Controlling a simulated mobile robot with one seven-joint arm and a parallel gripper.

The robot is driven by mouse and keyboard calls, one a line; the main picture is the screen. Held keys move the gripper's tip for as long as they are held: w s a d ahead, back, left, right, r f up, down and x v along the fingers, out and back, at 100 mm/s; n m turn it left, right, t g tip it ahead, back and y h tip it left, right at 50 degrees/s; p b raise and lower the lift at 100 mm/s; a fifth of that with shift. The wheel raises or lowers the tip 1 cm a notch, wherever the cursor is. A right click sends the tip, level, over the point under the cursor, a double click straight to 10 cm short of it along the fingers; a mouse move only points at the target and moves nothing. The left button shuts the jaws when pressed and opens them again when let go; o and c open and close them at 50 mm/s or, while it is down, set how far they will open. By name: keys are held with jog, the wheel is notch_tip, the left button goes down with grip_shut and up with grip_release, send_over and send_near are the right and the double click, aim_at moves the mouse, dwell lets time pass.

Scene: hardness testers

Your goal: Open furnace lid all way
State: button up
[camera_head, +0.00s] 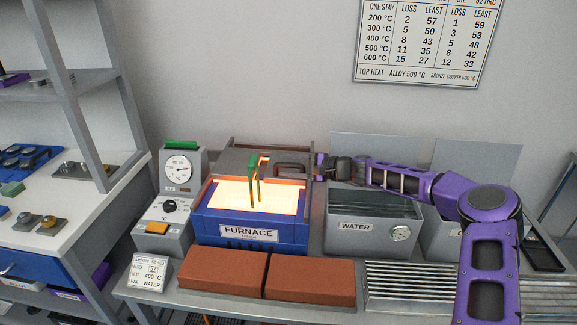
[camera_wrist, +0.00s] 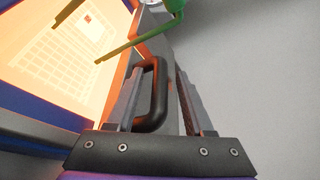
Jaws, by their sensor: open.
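The blue furnace (camera_head: 250,232) stands on the bench with its glowing chamber uncovered. Its grey lid (camera_head: 238,160) is raised and leans behind the chamber; the exact angle is hard to judge. The lid's dark handle (camera_head: 291,170) is at the lid's right side. My gripper (camera_head: 312,166) reaches in from the right at the handle. In the wrist view my gripper (camera_wrist: 160,72) is open, with the black handle (camera_wrist: 158,95) between or just beside its two fingers. I see no clear grip on it.
A grey water tank (camera_head: 372,237) is right of the furnace. A gauge unit (camera_head: 176,205) is at the left. Red-brown bricks (camera_head: 222,280) lie in front. A wall is behind.

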jog(key=p+v, duration=0.1)
jog(key=v, duration=1.6)
jog(key=shift+d+r, duration=0.15)
jog(key=shift+d, duration=0.05)
jog(key=shift+s, duration=0.1)
jog(key=shift+c, duration=0.2)
